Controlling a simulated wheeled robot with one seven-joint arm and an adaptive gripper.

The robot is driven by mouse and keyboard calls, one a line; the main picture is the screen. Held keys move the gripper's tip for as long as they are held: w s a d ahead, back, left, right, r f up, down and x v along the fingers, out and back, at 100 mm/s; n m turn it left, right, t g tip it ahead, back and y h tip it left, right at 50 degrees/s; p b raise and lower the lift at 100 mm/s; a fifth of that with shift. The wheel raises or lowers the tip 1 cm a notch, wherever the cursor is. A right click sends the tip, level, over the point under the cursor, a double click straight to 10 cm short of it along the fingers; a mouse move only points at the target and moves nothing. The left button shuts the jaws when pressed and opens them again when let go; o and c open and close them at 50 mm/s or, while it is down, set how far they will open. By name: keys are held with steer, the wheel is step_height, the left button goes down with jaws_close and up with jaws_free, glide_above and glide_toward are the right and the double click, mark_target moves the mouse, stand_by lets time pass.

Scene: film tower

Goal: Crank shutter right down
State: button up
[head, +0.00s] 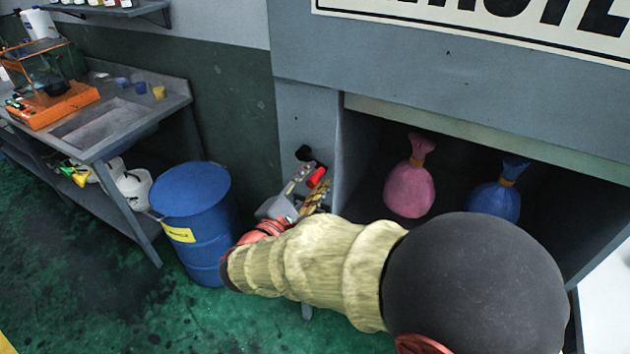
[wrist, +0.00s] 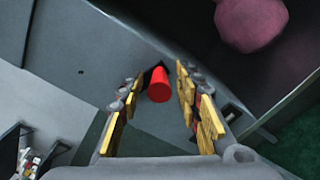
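The crank's red handle (head: 317,177) is on the grey post left of the bay opening; a black part of the crank (head: 304,154) shows just above it. My gripper (head: 308,182) is at the crank. In the wrist view the red handle (wrist: 159,86) lies between the tips of my gripper (wrist: 159,90), with a visible gap to the pads on both sides. The fingers are apart, with yellow pads. The shutter's pale lower edge (head: 485,138) is near the top of the opening, so the bay stands open. My arm hides the lower part of the crank and bay.
A pink sack (head: 409,190) and a blue sack (head: 496,200) are in the bay below the shutter; the pink sack also shows in the wrist view (wrist: 250,22). A blue drum (head: 195,215) stands left of my gripper, beside a workbench (head: 115,125). Green floor is clear at lower left.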

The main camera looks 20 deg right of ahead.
steer(key=shift+w+d, duration=0.25)
steer(key=c, duration=0.8)
jaws_close()
